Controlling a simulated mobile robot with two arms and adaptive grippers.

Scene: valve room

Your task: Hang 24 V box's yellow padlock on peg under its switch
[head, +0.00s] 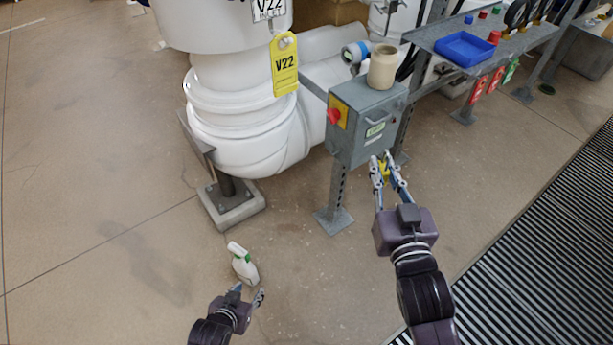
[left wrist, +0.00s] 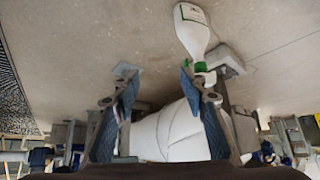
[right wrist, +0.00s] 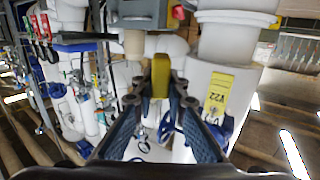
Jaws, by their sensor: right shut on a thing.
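The grey box (head: 362,150) stands on a post, with a red switch (head: 334,117) on a yellow plate and a small green label, too small to read for certain. The peg under the switch cannot be made out clearly. My right gripper (head: 385,167) is shut on the yellow padlock (head: 384,171), close to the lower right of the box front. In the right wrist view the padlock (right wrist: 160,76) sits between the fingertips, its shackle not clear.
A beige cup (head: 382,67) stands on the box. A shelf with a blue tray (head: 465,48) and hanging red tags (head: 478,90) is at the right. White pipework with a yellow V22 tag (head: 285,68) is left of the box. Floor in front is mostly clear.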

